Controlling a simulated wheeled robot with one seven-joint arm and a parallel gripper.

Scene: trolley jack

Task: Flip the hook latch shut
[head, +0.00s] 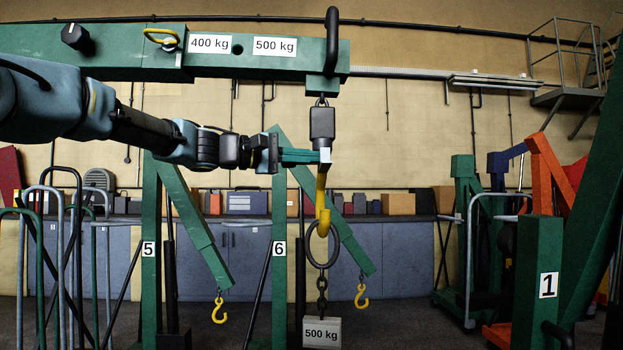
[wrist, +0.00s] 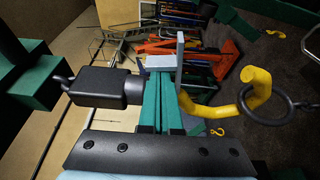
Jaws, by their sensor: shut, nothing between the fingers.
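The yellow hook (head: 321,200) hangs below a black swivel block (head: 322,122) at the end of the green crane boom; the hook also shows in the wrist view (wrist: 218,112). A dark ring (head: 310,257) sits in the hook's bend. A thin grey plate, seemingly the latch (wrist: 180,60), stands out from the hook's upper part, away from its mouth. My gripper (head: 317,156) is shut and empty, its teal fingers reaching in beside the hook's top. In the wrist view its pale fingertips (wrist: 159,63) are right beside the plate; I cannot tell whether they touch.
A chain (head: 322,290) links the ring to a 500 kg weight (head: 322,332) below. The green boom (head: 130,50) runs above my arm. Other green cranes with yellow hooks (head: 361,295) stand behind. An orange crane (head: 550,170) is at right. The space right of the hook looks clear.

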